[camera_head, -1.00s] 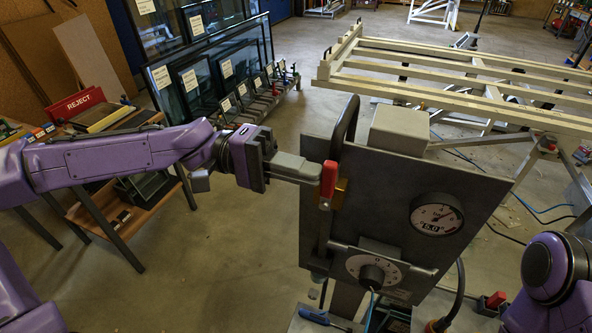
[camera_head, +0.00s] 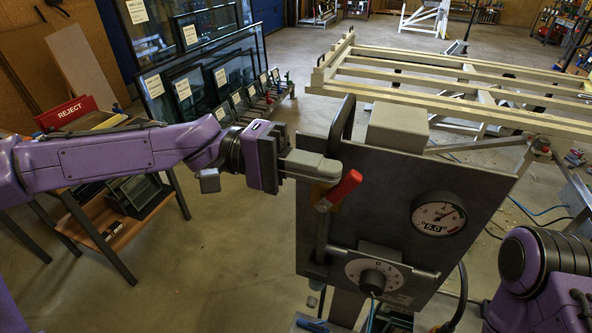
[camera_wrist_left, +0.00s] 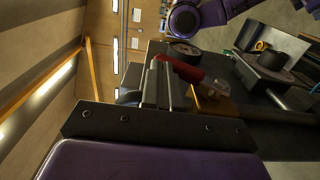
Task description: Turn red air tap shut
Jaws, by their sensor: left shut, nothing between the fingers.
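The red air tap's lever (camera_head: 344,188) is on the left part of the grey control panel (camera_head: 390,190). It slants, its upper end leaning right. My left gripper (camera_head: 330,172) is shut with nothing between its fingers, its tips right beside the lever's upper part. In the left wrist view the red lever (camera_wrist_left: 182,69) lies just beyond the closed fingers (camera_wrist_left: 158,80), with a brass-coloured tap body (camera_wrist_left: 212,103) at its right. Whether the tips touch the lever is hard to tell. My right gripper is out of view; only part of that arm shows.
A round gauge (camera_head: 438,214) and a dial knob (camera_head: 372,279) are on the panel. A black hoop handle (camera_head: 345,117) and a grey box (camera_head: 397,128) stand at its top edge. A wooden frame table (camera_head: 450,75) is behind. Open floor lies left of the panel.

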